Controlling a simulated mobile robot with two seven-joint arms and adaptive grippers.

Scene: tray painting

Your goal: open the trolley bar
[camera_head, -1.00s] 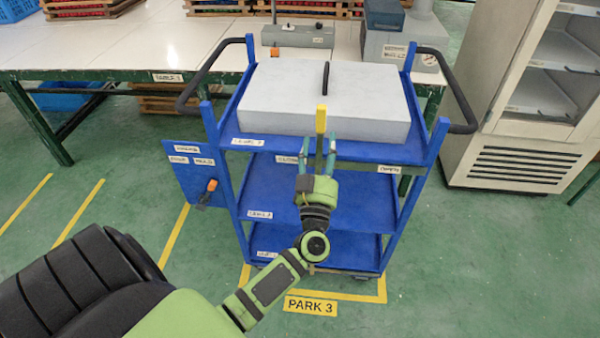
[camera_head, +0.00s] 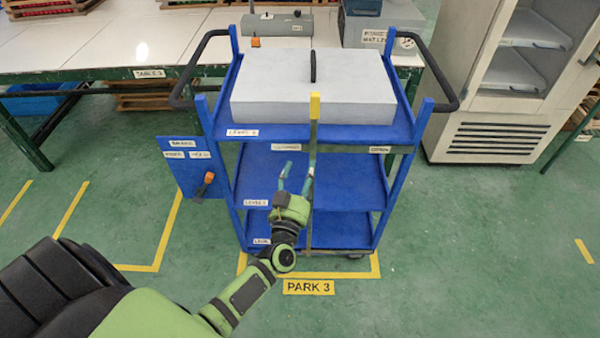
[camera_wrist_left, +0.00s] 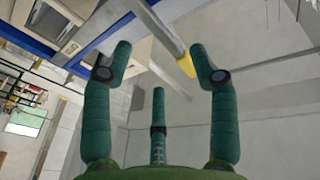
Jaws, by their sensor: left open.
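I cannot tell whether a finger touches the bar. My right gripper is not in view.
Black push handles stick out at both sides. A blue panel (camera_head: 190,165) with an orange-handled lever stands at left. A white cabinet (camera_head: 490,100) is at right. The front floor is mostly clear.

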